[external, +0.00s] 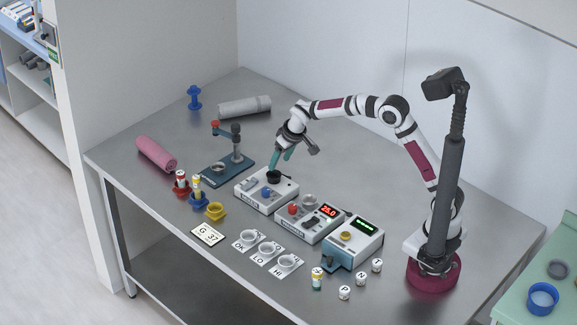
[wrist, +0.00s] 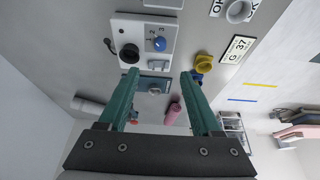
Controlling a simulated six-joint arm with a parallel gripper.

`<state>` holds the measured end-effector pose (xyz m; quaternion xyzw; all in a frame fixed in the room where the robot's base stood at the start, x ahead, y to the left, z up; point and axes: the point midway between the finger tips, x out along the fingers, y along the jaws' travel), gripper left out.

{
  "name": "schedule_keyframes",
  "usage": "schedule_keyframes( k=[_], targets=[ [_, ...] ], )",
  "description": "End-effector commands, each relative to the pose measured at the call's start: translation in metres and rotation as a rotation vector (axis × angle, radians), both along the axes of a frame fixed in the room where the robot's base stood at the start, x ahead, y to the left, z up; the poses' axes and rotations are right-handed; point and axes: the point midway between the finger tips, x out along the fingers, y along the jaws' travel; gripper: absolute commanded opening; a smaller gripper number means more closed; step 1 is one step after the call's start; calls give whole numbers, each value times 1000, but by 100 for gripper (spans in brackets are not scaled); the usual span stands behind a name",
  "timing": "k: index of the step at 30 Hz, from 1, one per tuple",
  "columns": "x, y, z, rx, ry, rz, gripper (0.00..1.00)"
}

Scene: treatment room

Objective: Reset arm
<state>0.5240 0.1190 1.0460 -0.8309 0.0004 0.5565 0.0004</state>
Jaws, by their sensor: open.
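My gripper (external: 281,162) is open and empty, with two teal fingers hanging from the bent arm. In the external view it is over the back of a white device (external: 262,193) with a black round cup (external: 273,177) and a blue knob. One fingertip appears close to the black cup; I cannot tell if it touches. In the wrist view my gripper (wrist: 160,75) has its fingers spread wide with nothing between the tips. The black cup (wrist: 129,53) shows just beyond the left fingertip.
A blue stand with a lever (external: 228,165), a pink roll (external: 156,153) and a grey roll (external: 244,106) lie beyond. A device with a red display (external: 310,220), another with a green display (external: 353,242), white cups on cards (external: 267,252) and small vials stand in front. The back right is clear.

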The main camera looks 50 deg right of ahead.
Motion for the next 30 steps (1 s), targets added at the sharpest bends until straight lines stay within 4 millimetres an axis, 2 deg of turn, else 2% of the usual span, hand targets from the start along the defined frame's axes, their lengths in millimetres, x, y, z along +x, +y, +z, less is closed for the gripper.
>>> schedule_keyframes(
  k=[2, 5, 6, 8, 9, 12, 15, 18, 19, 30],
  targets=[
    [-14, -10, 10, 7, 16, -23, 66],
    [-76, -41, 35, 38, 88, -107, 66],
    [-113, -55, 45, 57, 130, -152, 66],
    [-173, -72, 53, 89, 195, -219, 66],
    [-212, -80, 54, 112, 239, -262, 66],
    [-299, -88, 47, 169, 331, -350, 66],
    [-359, -88, 34, 215, 397, -410, 66],
    [-390, -85, 24, 239, 433, -442, 66],
    [-393, -85, 23, 242, 438, -445, 66],
    [-396, -84, 22, 244, 443, -447, 66]
  ],
)
